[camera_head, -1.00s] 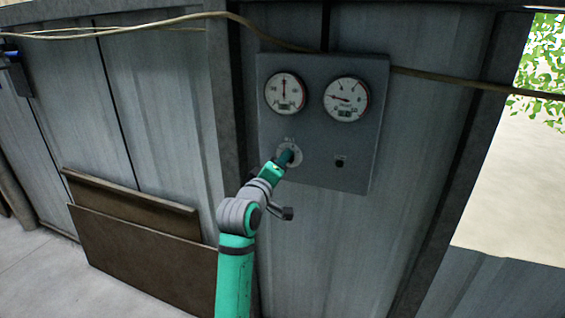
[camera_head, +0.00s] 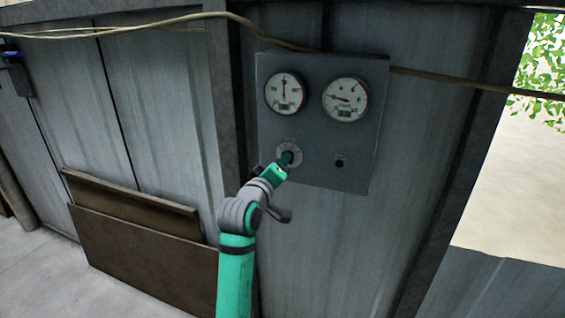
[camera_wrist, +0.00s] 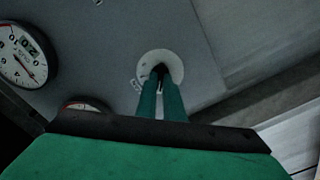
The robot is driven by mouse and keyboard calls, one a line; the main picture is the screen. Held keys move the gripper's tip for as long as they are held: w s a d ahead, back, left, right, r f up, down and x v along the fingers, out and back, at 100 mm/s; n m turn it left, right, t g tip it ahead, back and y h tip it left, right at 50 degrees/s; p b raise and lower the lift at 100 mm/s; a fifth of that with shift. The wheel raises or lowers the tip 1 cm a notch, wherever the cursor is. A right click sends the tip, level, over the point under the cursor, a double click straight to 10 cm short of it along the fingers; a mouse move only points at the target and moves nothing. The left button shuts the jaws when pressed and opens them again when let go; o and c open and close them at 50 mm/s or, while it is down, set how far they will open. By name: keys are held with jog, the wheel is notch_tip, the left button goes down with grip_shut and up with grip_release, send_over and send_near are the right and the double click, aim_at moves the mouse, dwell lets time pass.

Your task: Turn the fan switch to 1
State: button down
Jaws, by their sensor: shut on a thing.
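The fan switch is a dark knob on a pale round plate (camera_head: 296,151) at the lower left of a grey panel (camera_head: 310,130). My gripper (camera_head: 287,158) reaches the knob from below left and covers most of it in the head view. In the wrist view the two green fingers of my gripper (camera_wrist: 161,80) close on the dark knob (camera_wrist: 160,70) in front of the pale plate (camera_wrist: 178,64). The fingers hide much of the knob, and its pointing direction and the plate's marks are too small to read.
Two round gauges, left (camera_head: 285,94) and right (camera_head: 346,100), sit above the switch. A small black button (camera_head: 339,162) is to its right. A cable (camera_head: 430,76) runs across the wall. Brown boards (camera_head: 140,250) lean on the wall at the lower left.

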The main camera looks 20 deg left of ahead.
jog(key=m, duration=0.5)
jog(key=shift+m, duration=0.4)
dwell(0.4)
jog(key=c, duration=1.9)
grip_release()
jog(key=shift+o, duration=0.2)
jog(key=s, duration=1.1)
jog(key=shift+a, duration=0.15)
jog(key=shift+w, duration=0.1)
